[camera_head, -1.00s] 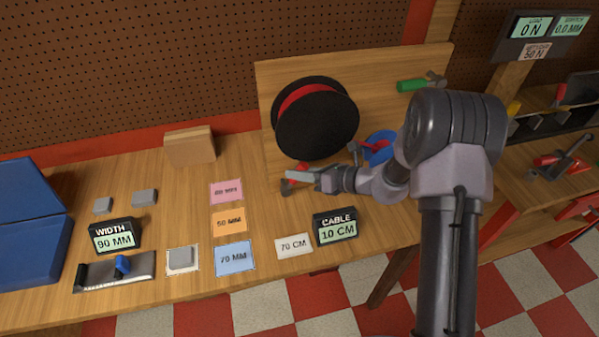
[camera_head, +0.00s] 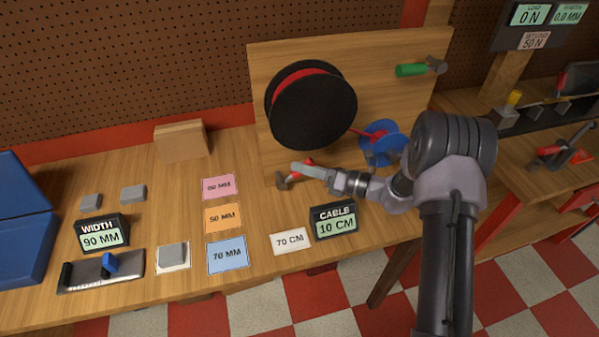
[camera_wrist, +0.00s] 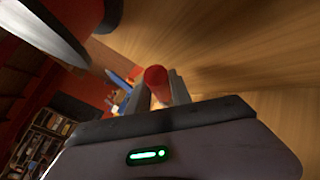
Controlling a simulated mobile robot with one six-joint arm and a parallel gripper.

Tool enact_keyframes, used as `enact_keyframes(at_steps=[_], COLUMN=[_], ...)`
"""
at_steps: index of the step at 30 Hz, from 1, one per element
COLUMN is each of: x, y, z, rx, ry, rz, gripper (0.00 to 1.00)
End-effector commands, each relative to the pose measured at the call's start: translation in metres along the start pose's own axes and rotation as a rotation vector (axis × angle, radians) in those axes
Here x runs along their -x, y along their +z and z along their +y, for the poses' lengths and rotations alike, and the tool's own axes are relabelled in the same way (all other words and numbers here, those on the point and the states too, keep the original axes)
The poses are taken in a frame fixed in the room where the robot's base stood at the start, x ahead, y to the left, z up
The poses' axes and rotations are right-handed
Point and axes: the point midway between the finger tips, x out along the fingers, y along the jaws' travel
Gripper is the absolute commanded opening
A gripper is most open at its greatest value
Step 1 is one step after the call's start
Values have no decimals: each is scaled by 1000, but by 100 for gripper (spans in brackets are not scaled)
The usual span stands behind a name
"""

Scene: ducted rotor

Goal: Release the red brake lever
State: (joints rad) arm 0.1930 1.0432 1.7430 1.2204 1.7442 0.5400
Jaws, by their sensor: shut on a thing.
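The red brake lever (camera_head: 309,161) sits low on the wooden backboard, below the big black spool (camera_head: 312,108) wound with red cable. Its grey metal bracket (camera_head: 283,181) shows just left of my gripper. My gripper (camera_head: 308,171) reaches in from the right and covers most of the lever in the head view. In the wrist view the lever's round red end (camera_wrist: 156,77) lies between the two fingers of my gripper (camera_wrist: 160,88), which are shut on it. How far the lever is turned is mostly hidden.
A small blue spool (camera_head: 379,137) stands right of the black spool, close to my arm. A green handle (camera_head: 411,70) is above it. The cable display (camera_head: 334,220) reads 10 CM and stands in front. Coloured cards and a width gauge lie at left.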

Motion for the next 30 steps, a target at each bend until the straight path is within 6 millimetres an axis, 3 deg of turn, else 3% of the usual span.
enact_keyframes(at_steps=[7,8,9,19,23,30], x=[0,0,0,3,23,82], y=[-1,-1,-1,0,2,3], z=[1,1,1,1,1,2], rx=[1,1,1,2,2,1], ry=[-1,-1,-1,-2,-4,-5], rz=[5,5,5,3,2,1], gripper=[0,31,34,34,34,34])
